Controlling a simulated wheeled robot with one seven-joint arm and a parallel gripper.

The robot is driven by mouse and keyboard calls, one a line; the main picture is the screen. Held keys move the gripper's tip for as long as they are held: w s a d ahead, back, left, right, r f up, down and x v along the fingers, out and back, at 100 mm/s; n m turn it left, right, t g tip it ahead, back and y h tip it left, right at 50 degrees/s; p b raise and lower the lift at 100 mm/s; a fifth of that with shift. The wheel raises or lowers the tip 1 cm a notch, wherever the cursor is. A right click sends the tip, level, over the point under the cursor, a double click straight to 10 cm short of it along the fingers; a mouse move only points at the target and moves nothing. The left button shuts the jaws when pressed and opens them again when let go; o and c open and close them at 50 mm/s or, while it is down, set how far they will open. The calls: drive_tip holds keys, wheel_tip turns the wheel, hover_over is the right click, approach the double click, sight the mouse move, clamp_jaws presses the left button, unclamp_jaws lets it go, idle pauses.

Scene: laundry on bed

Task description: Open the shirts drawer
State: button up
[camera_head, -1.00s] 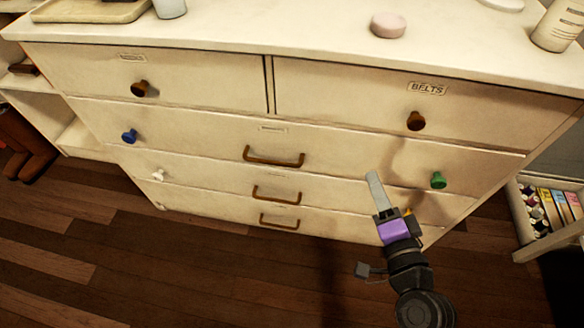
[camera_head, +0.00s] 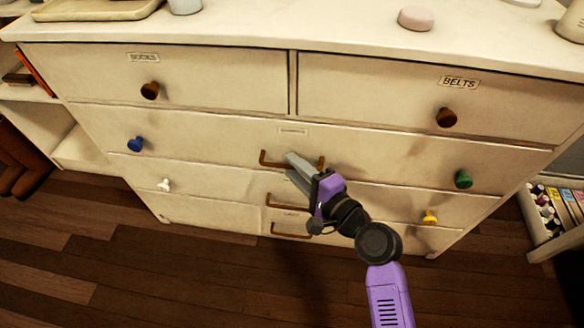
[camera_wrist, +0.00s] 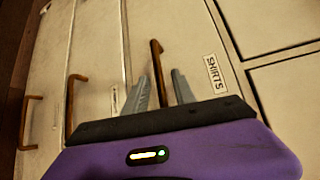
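The shirts drawer (camera_head: 215,130) is the wide top one below the two small drawers, and it is shut. Its label reads SHIRTS in the wrist view (camera_wrist: 215,74); in the head view the label is too small to read. Its brown bar handle (camera_head: 270,160) also shows in the wrist view (camera_wrist: 156,60). My gripper (camera_head: 294,166) is at the middle of this handle. In the wrist view my gripper (camera_wrist: 160,90) is open, with one finger on each side of the handle. Contact with the handle cannot be told.
The SOCKS drawer (camera_head: 200,75) and BELTS drawer (camera_head: 400,90) above are shut. Two lower drawers have similar handles (camera_head: 282,203). Coloured knobs, such as the blue (camera_head: 135,144) and green (camera_head: 463,179), stick out at the sides. The wooden floor (camera_head: 150,270) in front is clear.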

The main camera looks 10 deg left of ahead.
drive_tip(key=shift+w+a+f, duration=0.1)
drive_tip(key=shift+w+a, duration=0.25)
drive_tip(key=shift+w, duration=0.05)
clamp_jaws()
idle(1.3)
